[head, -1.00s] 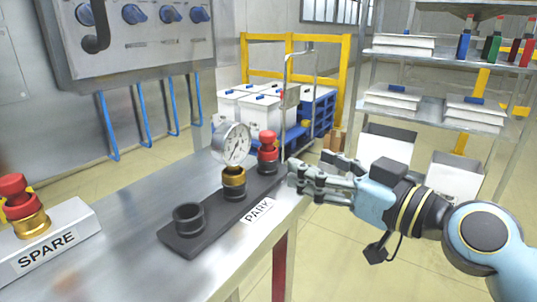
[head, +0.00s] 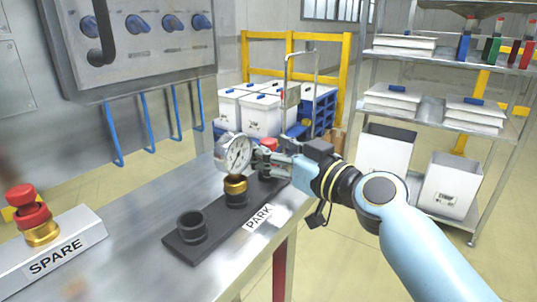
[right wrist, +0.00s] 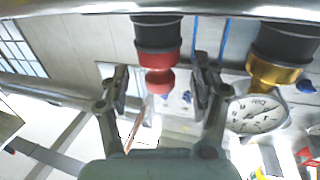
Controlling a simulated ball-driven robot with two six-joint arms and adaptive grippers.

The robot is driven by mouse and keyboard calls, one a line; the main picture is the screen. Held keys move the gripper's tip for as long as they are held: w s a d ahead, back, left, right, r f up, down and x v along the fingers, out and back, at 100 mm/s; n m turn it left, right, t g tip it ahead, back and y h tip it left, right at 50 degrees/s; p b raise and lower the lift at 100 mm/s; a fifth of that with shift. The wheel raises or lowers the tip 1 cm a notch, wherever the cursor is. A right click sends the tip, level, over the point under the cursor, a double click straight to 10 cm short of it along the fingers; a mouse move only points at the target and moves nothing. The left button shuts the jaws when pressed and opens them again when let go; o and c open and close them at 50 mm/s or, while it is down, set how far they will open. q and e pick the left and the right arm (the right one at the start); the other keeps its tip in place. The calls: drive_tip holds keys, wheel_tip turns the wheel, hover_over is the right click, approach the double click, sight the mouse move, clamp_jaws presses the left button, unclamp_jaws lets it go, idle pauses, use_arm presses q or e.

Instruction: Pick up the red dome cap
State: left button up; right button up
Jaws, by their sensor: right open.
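A red dome cap (head: 270,143) stands upright on a black base at the far end of the black PARK rack (head: 185,247). My right gripper (head: 266,162) is open at this cap and partly hides it in the head view. In the right wrist view, which looks upside down, the cap (right wrist: 160,78) shows between the two spread fingers (right wrist: 163,85), with a gap on both sides. Another red cap on a brass base (head: 32,212) stands on the SPARE block at the left. My left gripper is out of view.
A dial gauge on a brass fitting (head: 236,160) stands close beside the right gripper, in the rack's middle place. An empty black socket (head: 191,226) is at the near end. The steel table (head: 130,240) is clear between the rack and the SPARE block (head: 60,250).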

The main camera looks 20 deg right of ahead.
drive_tip(key=c, duration=1.2)
drive_tip(key=shift+o, duration=0.2)
